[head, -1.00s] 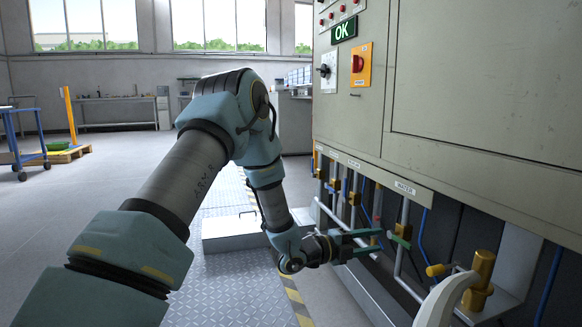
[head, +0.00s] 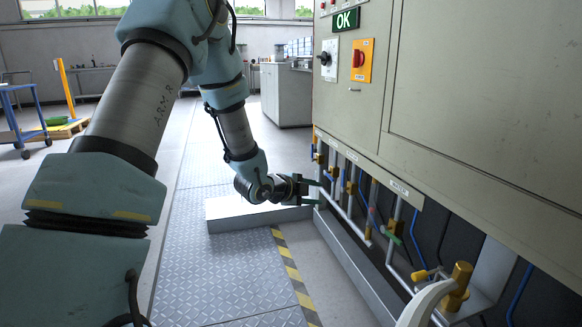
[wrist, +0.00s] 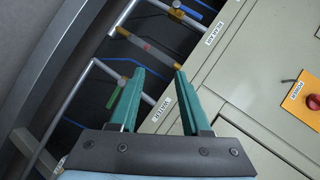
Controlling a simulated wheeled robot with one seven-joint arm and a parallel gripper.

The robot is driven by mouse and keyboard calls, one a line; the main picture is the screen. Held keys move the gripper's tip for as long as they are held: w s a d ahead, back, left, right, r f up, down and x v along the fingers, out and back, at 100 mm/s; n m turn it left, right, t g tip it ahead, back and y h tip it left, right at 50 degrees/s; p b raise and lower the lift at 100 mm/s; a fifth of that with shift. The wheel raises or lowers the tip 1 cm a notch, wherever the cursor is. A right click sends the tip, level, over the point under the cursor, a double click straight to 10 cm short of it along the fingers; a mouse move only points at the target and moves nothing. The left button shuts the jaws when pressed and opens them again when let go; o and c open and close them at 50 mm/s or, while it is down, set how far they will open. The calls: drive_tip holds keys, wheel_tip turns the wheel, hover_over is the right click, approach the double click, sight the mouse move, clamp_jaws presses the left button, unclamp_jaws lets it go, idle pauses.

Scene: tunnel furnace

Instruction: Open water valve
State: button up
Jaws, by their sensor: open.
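The water valve (head: 397,228) sits on a white pipe under the cabinet's WATER label (head: 399,187). It has a brass body and a short green handle (head: 392,237) that lies across the pipe. In the wrist view the valve's green handle (wrist: 114,97) shows just left of the left finger, partly hidden by it. My gripper (head: 319,192) is open and empty, with two teal fingers. It is farther off than the water valve, to its left and apart from it in the head view. In the wrist view the space between the fingertips (wrist: 159,72) holds nothing.
A large brass fitting (head: 459,285) is nearer. The grey cabinet (head: 480,110) overhangs the pipes. A low metal sill (head: 355,262) runs below.

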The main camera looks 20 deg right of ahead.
drive_tip(key=w+a+r+n+t+y+p, duration=0.1)
drive_tip(key=w+a+r+n+y+p, duration=0.1)
drive_tip(key=a, duration=0.4)
wheel_tip(320, 180, up, 3)
drive_tip(key=shift+f+n+p, duration=0.1)
drive_tip(key=shift+n+p, duration=0.7)
drive_tip(key=shift+p, duration=0.15)
drive_tip(key=shift+w+a, duration=0.1)
drive_tip(key=shift+c, duration=0.2)
